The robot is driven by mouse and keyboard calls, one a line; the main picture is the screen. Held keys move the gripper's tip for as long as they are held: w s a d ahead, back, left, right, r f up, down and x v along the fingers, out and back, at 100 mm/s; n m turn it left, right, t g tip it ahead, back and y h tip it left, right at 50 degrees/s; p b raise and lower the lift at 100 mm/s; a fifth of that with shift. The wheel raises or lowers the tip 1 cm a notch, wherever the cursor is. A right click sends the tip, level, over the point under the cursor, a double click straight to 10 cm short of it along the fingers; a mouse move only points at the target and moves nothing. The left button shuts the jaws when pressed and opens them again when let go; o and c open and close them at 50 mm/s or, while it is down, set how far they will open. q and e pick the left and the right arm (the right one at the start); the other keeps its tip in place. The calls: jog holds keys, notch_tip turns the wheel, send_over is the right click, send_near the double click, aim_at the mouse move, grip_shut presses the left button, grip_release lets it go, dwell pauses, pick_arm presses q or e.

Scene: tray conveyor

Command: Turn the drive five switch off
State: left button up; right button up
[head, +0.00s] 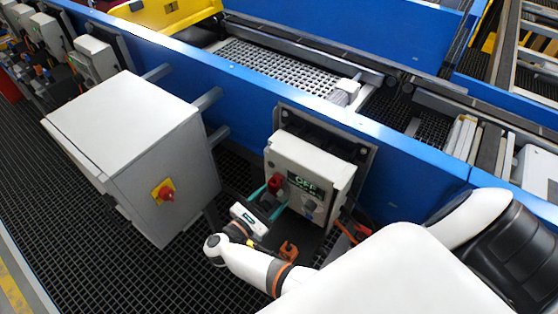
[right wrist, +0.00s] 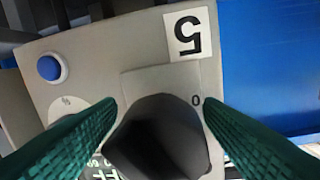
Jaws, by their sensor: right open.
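The drive five control box (head: 310,165) is a pale grey box on the blue conveyor frame, with a dark display reading OFF (head: 306,184). In the right wrist view its face (right wrist: 135,70) carries an upside-down label 5 (right wrist: 187,34). A dark switch handle (right wrist: 160,135) stands between my fingers, with a 0 mark beside it. A red part (head: 276,182) shows at the box's left in the head view. My right gripper (head: 266,194) is open, its teal fingers on either side of the handle; contact cannot be told. My left gripper is not in view.
A large grey cabinet (head: 120,130) with a red knob on a yellow plate (head: 163,192) stands left of the gripper. A blue button (right wrist: 51,67) and a pale dial (right wrist: 68,107) sit near the switch. The blue conveyor rail (head: 240,80) runs behind. Dark grating (head: 150,275) covers the floor.

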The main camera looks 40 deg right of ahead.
jog(key=shift+a+r, duration=0.1)
jog(key=shift+a, duration=0.1)
jog(key=c, duration=0.9)
jog(key=shift+r+n+p, duration=0.15)
jog(key=shift+n+p, duration=0.15)
jog(key=shift+p, duration=0.15)
jog(key=shift+c, duration=0.2)
jog(key=shift+r+n+p, duration=0.15)
jog(key=shift+n+p, duration=0.8)
jog(key=shift+n, duration=0.25)
jog(key=shift+n+p, duration=0.3)
jog(key=shift+n, duration=0.4)
jog(key=shift+s+d+f+n, duration=0.1)
jog(key=shift+f+n, duration=0.2)
jog(key=shift+n, duration=0.4)
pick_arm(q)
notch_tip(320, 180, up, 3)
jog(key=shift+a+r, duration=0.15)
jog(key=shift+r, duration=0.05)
